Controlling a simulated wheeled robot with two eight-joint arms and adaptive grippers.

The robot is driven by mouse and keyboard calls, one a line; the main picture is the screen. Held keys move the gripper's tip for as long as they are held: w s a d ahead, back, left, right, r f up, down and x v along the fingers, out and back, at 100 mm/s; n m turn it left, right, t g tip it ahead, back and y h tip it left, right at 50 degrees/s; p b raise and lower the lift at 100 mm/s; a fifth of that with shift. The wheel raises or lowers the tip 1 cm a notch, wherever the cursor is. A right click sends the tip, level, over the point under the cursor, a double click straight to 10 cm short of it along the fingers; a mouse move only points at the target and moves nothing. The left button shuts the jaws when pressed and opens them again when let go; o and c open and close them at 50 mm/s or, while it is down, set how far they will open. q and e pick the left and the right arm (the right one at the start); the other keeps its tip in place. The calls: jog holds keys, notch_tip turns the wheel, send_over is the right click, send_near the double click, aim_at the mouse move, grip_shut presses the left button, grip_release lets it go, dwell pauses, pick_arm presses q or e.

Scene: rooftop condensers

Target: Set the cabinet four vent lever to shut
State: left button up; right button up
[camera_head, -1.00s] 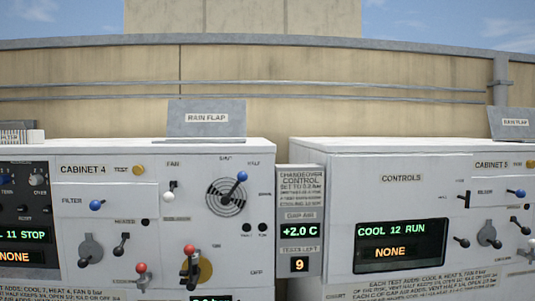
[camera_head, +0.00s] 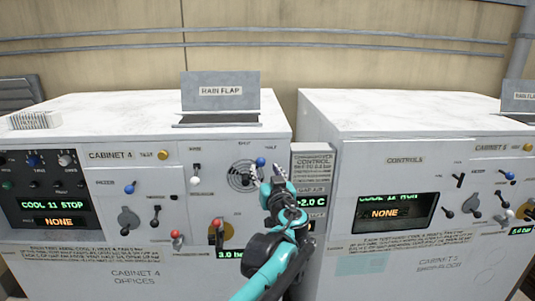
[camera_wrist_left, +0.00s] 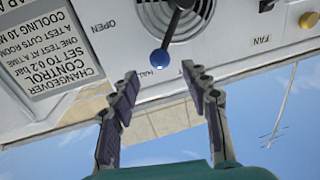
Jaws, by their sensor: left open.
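Cabinet 4 (camera_head: 120,220) is a white box. Its vent lever has a blue knob (camera_head: 260,162) over a round grille (camera_head: 241,176), and the knob points up and right, by the HALF mark. In the left wrist view, turned upside down, the blue knob (camera_wrist_left: 158,57) stands beside the HALF label, with OPEN to its left. My left gripper (camera_head: 279,178) is just below and right of the knob in the head view. It is open and empty; in the wrist view its fingers (camera_wrist_left: 160,88) are either side of the knob's line, short of it. My right gripper is not in view.
A changeover control panel (camera_head: 313,165) stands just right of the vent, behind my gripper. A red-knobbed lever (camera_head: 177,235) and white-knobbed fan lever (camera_head: 195,180) are to the left. Another cabinet (camera_head: 400,130) is at the right. A rain flap (camera_head: 220,91) stands on top.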

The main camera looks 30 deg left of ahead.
aim_at(261, 164)
pick_arm(q)
jog(key=p+x, duration=0.1)
jog(key=x, duration=0.5)
jog(key=shift+w+a+f, duration=0.1)
jog(key=shift+w+a, duration=0.2)
grip_shut()
